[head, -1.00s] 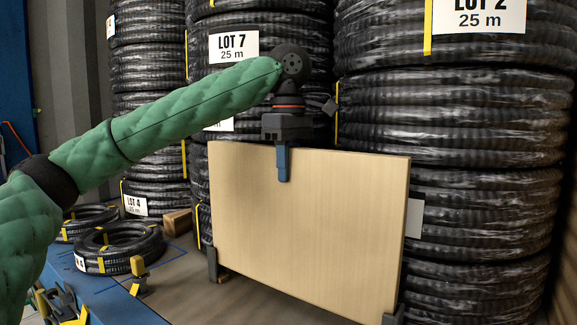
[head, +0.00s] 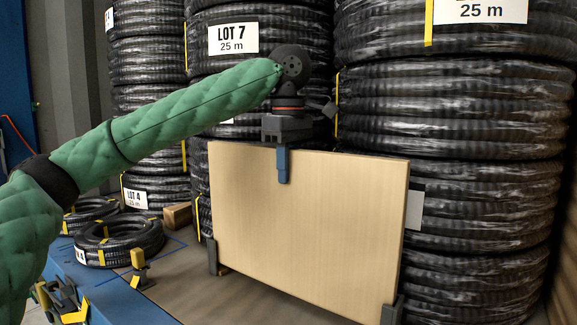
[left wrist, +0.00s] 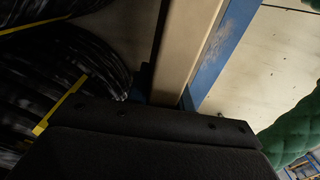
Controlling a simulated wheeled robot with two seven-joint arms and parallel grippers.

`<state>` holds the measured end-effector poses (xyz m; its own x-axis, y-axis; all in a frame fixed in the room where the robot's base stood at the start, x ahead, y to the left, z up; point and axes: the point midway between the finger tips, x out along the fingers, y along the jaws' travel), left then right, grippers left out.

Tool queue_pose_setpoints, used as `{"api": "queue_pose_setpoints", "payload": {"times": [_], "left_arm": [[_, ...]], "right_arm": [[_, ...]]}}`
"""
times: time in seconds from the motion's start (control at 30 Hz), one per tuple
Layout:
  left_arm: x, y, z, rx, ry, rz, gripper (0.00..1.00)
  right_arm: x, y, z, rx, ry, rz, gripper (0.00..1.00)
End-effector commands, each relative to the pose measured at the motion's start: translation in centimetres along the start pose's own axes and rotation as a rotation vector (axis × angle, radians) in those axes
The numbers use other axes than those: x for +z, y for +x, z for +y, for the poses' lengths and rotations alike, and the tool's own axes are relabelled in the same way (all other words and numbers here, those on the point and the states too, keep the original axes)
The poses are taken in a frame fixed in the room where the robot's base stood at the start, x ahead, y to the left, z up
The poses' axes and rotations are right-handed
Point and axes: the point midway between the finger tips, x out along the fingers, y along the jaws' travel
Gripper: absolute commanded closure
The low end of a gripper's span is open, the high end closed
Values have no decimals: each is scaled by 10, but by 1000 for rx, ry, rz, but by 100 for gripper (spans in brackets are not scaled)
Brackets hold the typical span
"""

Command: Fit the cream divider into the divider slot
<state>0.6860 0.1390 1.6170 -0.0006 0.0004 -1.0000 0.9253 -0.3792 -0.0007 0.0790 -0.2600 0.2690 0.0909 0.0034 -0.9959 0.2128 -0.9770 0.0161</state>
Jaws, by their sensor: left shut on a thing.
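The cream divider (head: 305,225) is a flat upright board in the middle of the head view. My left gripper (head: 283,165) is shut on its top edge, left of the edge's middle, with one blue finger on the near face. The divider slot shows as two dark upright brackets, one at the left lower edge (head: 213,256) and one at the right lower corner (head: 392,312). The board stands between them; its seating at the bottom cannot be fully told. In the left wrist view, the divider's edge (left wrist: 187,45) runs between the fingers. My right gripper is not in view.
Tall stacks of black hose coils stand close behind the divider, at the right (head: 450,110) and at the back (head: 260,60). Smaller coils (head: 118,242) lie at the left, with a wooden block (head: 177,215).

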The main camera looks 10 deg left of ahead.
Motion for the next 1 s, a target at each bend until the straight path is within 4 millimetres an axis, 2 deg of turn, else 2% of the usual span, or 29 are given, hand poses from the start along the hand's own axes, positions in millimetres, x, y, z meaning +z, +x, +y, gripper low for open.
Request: {"api": "queue_pose_setpoints", "payload": {"times": [1.0], "left_arm": [[0, 19, 0, 1, 0, 0, 100]], "right_arm": [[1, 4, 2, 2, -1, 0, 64]]}}
